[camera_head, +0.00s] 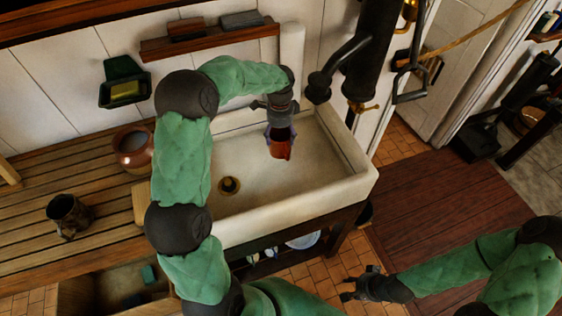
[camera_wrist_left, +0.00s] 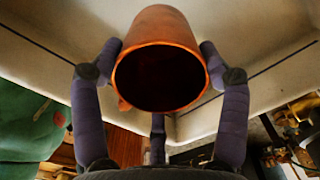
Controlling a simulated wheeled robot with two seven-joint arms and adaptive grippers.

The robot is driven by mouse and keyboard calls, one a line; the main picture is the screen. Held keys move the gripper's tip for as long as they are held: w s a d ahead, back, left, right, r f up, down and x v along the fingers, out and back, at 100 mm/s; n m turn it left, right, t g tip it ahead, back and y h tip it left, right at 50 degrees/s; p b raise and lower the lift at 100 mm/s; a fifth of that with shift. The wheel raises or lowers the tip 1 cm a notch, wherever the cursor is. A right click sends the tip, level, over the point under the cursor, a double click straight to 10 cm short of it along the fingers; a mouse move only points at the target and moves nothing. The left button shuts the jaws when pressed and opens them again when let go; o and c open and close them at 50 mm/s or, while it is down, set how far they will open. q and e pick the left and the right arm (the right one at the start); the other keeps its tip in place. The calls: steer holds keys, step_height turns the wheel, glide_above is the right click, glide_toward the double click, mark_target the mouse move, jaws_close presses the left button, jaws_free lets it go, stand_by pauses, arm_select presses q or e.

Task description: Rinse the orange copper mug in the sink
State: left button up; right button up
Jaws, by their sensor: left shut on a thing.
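The orange copper mug (camera_head: 281,149) is held over the right part of the white sink (camera_head: 320,199) by my left gripper (camera_head: 279,128). In the left wrist view the mug (camera_wrist_left: 165,30) sits between the purple-grey fingers of the left gripper (camera_wrist_left: 160,60), its dark open mouth facing the camera. The mug's handle is mostly hidden. A black pump spout (camera_head: 322,86) is above the sink's back right, to the right of the mug. My right gripper (camera_head: 358,289) is low over the tiled floor, apart from the sink; its fingers look spread and empty.
A brown pot (camera_head: 132,149) and a dark mug (camera_head: 69,216) stand on the slatted wooden counter (camera_head: 30,181) at left.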

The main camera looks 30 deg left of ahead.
arm_select(q)
step_height(320, 180, up, 6)
steer(key=p, duration=0.4)
stand_by(0.4)
steer(key=shift+r, duration=0.15)
stand_by(1.8)
step_height(320, 180, up, 4)
steer(key=p, duration=0.3)
stand_by(0.8)
